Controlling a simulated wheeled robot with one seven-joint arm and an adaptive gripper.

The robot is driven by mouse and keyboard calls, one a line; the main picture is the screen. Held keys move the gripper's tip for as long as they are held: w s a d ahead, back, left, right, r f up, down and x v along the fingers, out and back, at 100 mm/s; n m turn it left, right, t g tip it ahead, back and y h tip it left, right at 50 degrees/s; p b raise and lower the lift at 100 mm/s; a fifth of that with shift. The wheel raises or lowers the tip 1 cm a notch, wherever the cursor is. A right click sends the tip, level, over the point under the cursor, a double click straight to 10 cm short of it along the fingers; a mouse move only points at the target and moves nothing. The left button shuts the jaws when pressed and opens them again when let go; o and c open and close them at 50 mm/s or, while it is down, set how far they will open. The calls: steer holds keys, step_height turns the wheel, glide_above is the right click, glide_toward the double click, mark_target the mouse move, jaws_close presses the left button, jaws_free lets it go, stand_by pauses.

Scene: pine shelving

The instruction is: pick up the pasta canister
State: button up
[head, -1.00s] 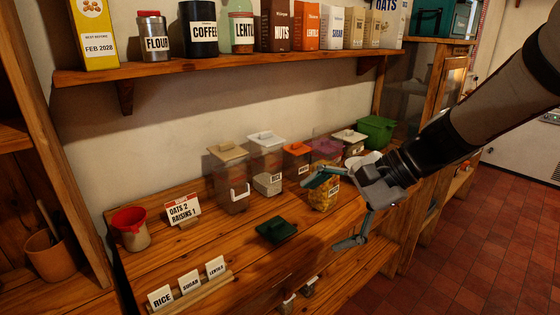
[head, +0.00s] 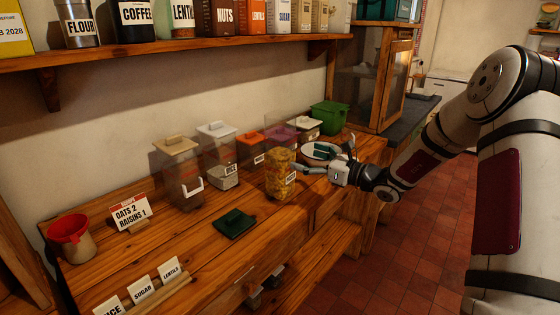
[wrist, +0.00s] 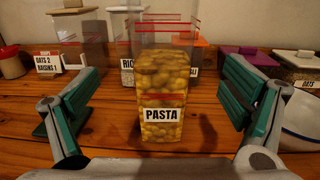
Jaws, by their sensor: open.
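The pasta canister (head: 281,174) is a clear square container filled with yellow pasta, standing upright on the wooden counter. In the wrist view the canister (wrist: 162,97) is centred between my fingers, with a white PASTA label facing me and a red line around it. My gripper (head: 318,160) is open, to the right of the canister in the head view. In the wrist view its green-padded fingers (wrist: 158,108) stand wide on either side with clear gaps to the canister. The canister appears to have no lid on it; a dark green lid (head: 235,222) lies flat on the counter to the left.
Behind stand a tan-lidded canister (head: 178,172), a white-lidded RICE canister (head: 217,152), an orange-lidded one (head: 250,142) and a purple-lidded one (head: 281,134). A white bowl (wrist: 301,122) is close by my right finger. A shelf (head: 180,51) overhangs the back.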

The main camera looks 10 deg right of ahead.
mark_target(280, 148)
steer(key=x, duration=1)
steer(key=shift+w+d+f, duration=0.1)
steer(key=shift+d+f, duration=0.05)
steer(key=c, duration=1.9)
